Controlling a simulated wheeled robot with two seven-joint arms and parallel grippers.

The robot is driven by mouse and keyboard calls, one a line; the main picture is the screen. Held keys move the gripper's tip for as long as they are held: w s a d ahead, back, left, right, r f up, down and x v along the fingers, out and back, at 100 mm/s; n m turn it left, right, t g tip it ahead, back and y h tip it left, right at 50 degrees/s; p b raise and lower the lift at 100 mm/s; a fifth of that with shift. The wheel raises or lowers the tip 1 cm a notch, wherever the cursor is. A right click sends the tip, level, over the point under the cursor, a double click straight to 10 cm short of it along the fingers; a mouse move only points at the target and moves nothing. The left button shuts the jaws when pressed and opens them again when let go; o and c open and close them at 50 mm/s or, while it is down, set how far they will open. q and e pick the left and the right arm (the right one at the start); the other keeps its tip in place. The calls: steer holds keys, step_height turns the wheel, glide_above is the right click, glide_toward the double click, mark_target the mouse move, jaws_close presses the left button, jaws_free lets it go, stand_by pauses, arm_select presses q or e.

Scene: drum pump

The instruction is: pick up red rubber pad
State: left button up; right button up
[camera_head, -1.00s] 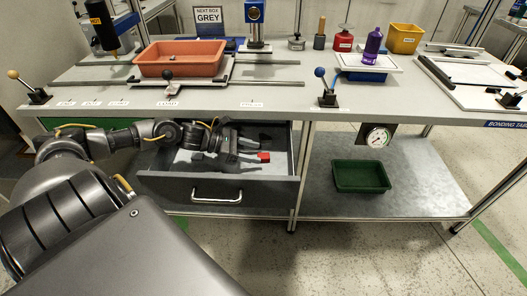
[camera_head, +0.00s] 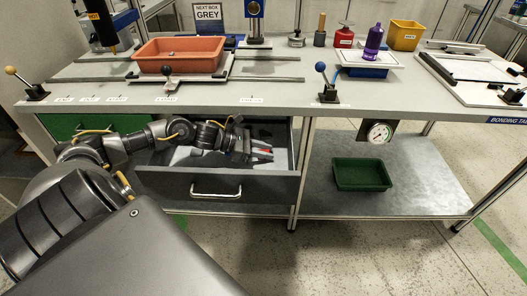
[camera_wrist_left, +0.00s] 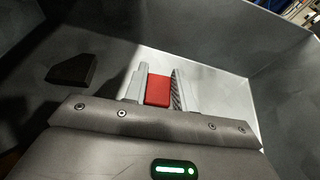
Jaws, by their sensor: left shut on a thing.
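The red rubber pad (camera_wrist_left: 158,91) is a small red block between the two fingers of my left gripper (camera_wrist_left: 159,88) in the left wrist view. My left gripper is shut on it, inside the open drawer (camera_head: 220,185) under the bench. In the head view my left gripper (camera_head: 262,152) hides most of the pad, and only a little red (camera_head: 265,151) shows between the fingers. I cannot tell whether the pad is clear of the drawer floor. My right gripper is in neither view.
A black piece (camera_wrist_left: 72,69) lies in the drawer to the left of the gripper. The drawer's walls surround the hand, with the bench top (camera_head: 290,95) above. A green tray (camera_head: 361,175) stands on the lower shelf to the right. An orange bin (camera_head: 178,55) is on the bench.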

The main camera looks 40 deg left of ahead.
arm_select(q)
steer(key=shift+s+f, duration=0.15)
steer(key=shift+f, duration=0.15)
steer(key=shift+r, duration=0.45)
step_height(320, 180, up, 17)
steer(key=shift+w+r, duration=0.2)
